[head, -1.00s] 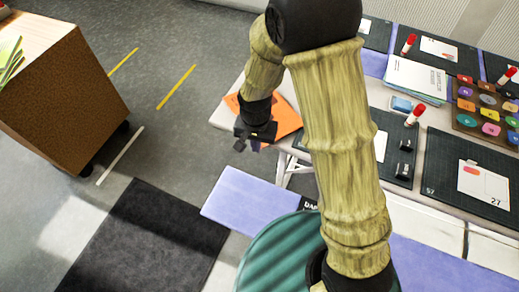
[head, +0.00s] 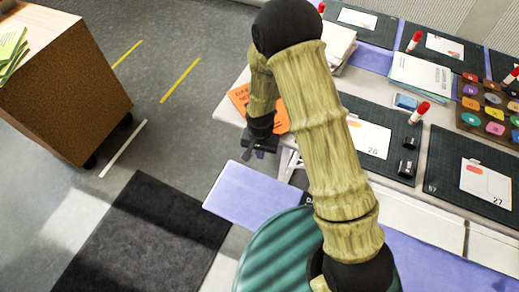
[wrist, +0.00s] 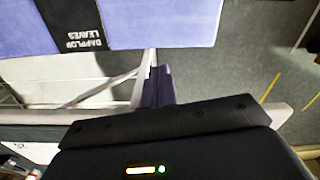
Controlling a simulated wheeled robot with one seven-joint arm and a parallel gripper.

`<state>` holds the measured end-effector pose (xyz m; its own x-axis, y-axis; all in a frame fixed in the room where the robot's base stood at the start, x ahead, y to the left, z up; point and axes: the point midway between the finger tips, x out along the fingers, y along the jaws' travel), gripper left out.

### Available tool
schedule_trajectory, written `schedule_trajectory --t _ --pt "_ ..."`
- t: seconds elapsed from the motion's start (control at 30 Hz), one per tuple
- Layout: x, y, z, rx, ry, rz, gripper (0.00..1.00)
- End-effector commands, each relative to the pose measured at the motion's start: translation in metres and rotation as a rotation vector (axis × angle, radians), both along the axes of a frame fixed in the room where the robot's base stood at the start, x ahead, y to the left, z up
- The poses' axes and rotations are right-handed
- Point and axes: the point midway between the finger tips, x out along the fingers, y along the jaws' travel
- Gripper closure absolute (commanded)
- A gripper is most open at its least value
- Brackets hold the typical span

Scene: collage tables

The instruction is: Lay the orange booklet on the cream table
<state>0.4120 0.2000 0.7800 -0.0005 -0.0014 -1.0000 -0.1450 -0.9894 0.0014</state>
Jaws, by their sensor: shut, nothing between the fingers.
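The orange booklet (head: 238,96) with dark print lies flat near the left end of a long pale table (head: 232,117). My arm hides its middle. My gripper (head: 259,154) is shut and empty, just beyond the table's near edge and below the booklet in the head view. The booklet appears apart from the fingers. In the wrist view my shut fingers (wrist: 158,85) point over the floor, and no booklet shows there. I cannot tell for sure which surface is the cream table.
Dark mats, white cards, red-capped sticks (head: 419,112) and a paint tray (head: 487,112) crowd the pale table. A brown wheeled cabinet (head: 70,90) with green booklets (head: 12,52) stands at left. A lilac panel (head: 245,193) and dark mat (head: 140,235) lie lower.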

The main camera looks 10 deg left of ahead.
Motion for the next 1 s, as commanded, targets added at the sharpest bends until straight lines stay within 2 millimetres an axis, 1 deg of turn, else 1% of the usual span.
schedule_trajectory --t 0.03,0.1,0.2,0.63,0.9,1.0 --pt "0.010 -0.002 0.003 0.002 -0.002 -0.004 1.00" --pt "0.018 -0.003 0.003 0.002 -0.001 -0.003 1.00" --pt "0.025 -0.004 0.002 0.001 0.000 -0.001 1.00" --pt "0.030 -0.005 0.002 0.000 -0.001 -0.001 1.00" --pt "0.061 -0.009 0.002 0.001 -0.002 -0.003 1.00" --pt "0.064 -0.010 0.002 0.000 0.000 -0.002 1.00"
